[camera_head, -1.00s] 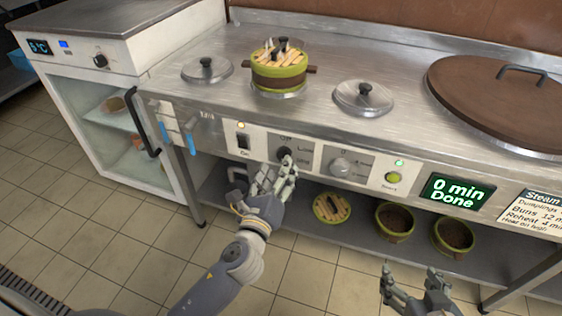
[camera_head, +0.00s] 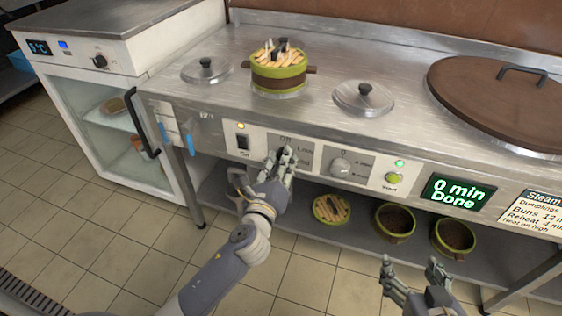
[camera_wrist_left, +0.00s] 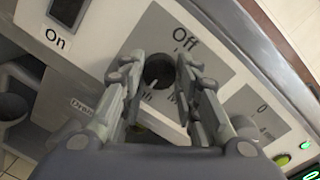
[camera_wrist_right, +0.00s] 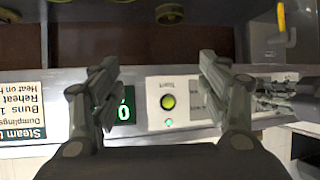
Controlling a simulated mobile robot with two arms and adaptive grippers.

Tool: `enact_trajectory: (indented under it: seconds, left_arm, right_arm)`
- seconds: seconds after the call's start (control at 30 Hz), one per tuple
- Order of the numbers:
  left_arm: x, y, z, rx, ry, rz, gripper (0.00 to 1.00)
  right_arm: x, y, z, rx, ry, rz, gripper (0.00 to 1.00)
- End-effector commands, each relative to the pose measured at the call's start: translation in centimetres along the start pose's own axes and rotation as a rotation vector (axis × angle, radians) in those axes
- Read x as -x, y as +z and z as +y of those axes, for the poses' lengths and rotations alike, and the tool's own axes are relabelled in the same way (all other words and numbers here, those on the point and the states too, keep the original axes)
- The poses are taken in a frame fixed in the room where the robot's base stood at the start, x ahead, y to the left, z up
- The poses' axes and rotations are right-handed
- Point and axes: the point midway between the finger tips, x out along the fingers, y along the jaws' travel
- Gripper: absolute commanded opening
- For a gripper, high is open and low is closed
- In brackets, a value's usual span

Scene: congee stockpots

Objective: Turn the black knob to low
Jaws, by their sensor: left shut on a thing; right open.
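The black knob (camera_wrist_left: 158,71) is on the grey control panel, with "Off" printed above it and other, partly covered labels beside it. My left gripper (camera_wrist_left: 158,66) has its fingers on both sides of the knob and is shut on it. In the head view the left gripper (camera_head: 282,160) covers most of the knob, between the On switch and the grey dial. I cannot tell which mark the knob points at. My right gripper (camera_head: 410,268) is open and empty in front of the counter, low at the right; its spread fingers also show in the right wrist view (camera_wrist_right: 158,75).
The switch (camera_head: 243,142) marked On, a grey dial (camera_head: 341,166) and a lit Start button (camera_head: 393,178) share the panel. A display (camera_head: 457,192) reads "0 min Done". A steamer basket (camera_head: 279,78) and lids (camera_head: 363,98) stand on the counter. Several baskets (camera_head: 395,222) sit below.

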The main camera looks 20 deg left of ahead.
Motion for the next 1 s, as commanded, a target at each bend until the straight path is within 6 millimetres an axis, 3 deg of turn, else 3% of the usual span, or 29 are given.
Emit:
enact_trajectory:
  seconds: [0.23,0.37,0.67,1.0]
  left_arm:
    - [0.0,0.0,0.0,0.029,0.002,0.002,0.05]
    - [0.0,0.1,-0.1,0.084,0.005,0.006,0.05]
    - [0.0,0.1,-0.1,0.319,0.014,0.020,0.05]
    - [0.0,0.2,-0.1,0.642,0.027,0.038,0.05]
  right_arm:
    - [0.1,0.4,0.0,0.000,0.000,-0.022,0.70]
    - [0.5,1.7,0.3,-0.001,0.007,-0.089,0.70]
    - [2.6,6.4,0.9,-0.005,0.019,-0.324,0.70]
    - [7.5,12.4,1.6,-0.014,0.038,-0.658,0.70]
